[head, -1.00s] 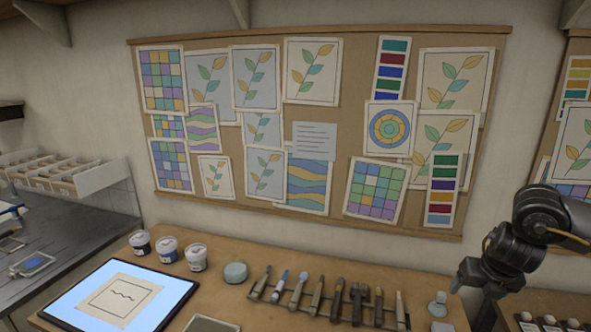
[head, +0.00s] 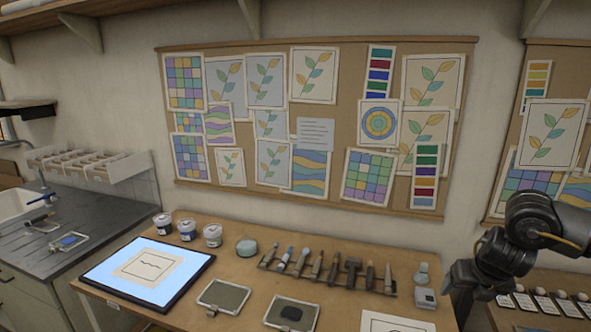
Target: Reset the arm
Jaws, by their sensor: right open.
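My right arm comes in from the right edge, dark and bent. Its gripper (head: 460,300) is open, with nothing seen between the fingers. It hangs over the right part of the wooden worktable (head: 235,268), just right of a small white box (head: 425,297) and a pale stoppered bottle (head: 422,274). Part of the gripper's lower end is hard to make out against the dark arm. My left gripper is not in view.
A tool rack (head: 330,278) with several brushes and tools, paint jars (head: 187,230), a lit panel (head: 100,270) with a drawing, and two trays (head: 222,296) (head: 291,313) cover the table. A pinboard (head: 340,120) hangs behind.

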